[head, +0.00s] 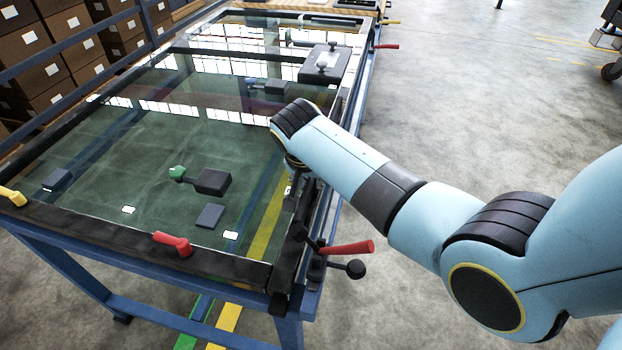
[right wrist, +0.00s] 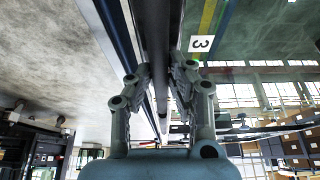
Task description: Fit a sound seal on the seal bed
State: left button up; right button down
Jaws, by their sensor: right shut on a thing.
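A large glass pane (head: 130,150) lies in a dark frame on the blue trolley (head: 130,305). My right gripper (head: 291,178) is low at the trolley's right edge in the head view, mostly hidden by my own wrist. In the right wrist view my right gripper (right wrist: 160,75) is shut on a long dark strip (right wrist: 155,45) that runs away between its fingers. I cannot tell whether this strip is a loose seal or part of the edge, nor whether it is sound. The seal bed cannot be told apart with certainty. My left gripper is not in view.
A green-knobbed dark block (head: 212,181), a blue-ended tool (head: 270,87) and a dark case (head: 325,62) are over the glass. Red handles (head: 347,247) (head: 172,243) stick out at the edges. Brown boxes (head: 30,50) stand left.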

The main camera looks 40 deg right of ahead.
dwell(0.3)
jog(key=c, duration=1.1)
grip_release()
jog(key=shift+c, duration=0.2)
